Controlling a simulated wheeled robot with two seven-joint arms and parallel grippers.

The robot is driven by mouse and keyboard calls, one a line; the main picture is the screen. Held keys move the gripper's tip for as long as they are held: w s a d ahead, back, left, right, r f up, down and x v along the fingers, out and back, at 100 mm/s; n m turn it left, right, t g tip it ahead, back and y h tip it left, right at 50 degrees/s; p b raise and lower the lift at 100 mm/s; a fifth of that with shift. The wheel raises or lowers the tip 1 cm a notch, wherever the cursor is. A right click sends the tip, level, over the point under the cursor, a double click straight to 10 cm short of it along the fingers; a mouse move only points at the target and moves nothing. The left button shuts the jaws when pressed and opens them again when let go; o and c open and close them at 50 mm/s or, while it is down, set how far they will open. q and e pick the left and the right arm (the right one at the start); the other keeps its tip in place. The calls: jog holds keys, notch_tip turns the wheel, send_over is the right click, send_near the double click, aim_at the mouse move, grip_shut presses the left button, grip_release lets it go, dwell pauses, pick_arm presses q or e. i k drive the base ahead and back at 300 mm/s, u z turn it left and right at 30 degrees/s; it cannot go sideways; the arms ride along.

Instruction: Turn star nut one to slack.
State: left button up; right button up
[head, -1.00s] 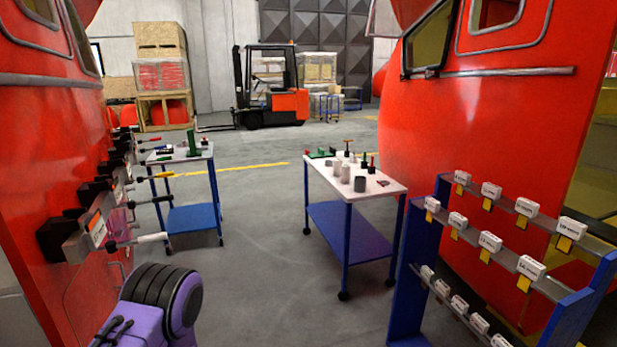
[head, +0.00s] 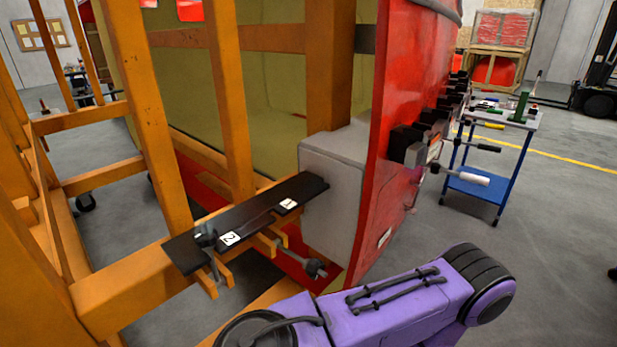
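A black plate (head: 255,219) lies across the orange timber frame beside the red nosecone. It carries a white label 1 (head: 288,204) and a white label 2 (head: 230,238). Below the plate on label 1's side, a dark star-shaped nut (head: 316,268) sits at the end of a short rod that comes out near an orange forked block (head: 268,243). It looks like star nut one, but its tightness cannot be told. A second rod (head: 214,268) hangs by another fork below label 2. Neither gripper is in view; only a purple arm link of mine shows at the bottom.
A grey box (head: 336,185) stands right beside the plate. The red nosecone shell (head: 420,90) rises behind it, with black clamps and handles (head: 408,145) on its edge. A blue trolley (head: 497,160) stands at the right. The grey floor (head: 560,230) at right is open.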

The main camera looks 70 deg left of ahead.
aim_at(311, 267)
jog(key=z, duration=0.05)
jog(key=k, duration=0.35)
jog(key=u, duration=0.45)
jog(key=i, duration=0.35)
jog(key=u, duration=0.75)
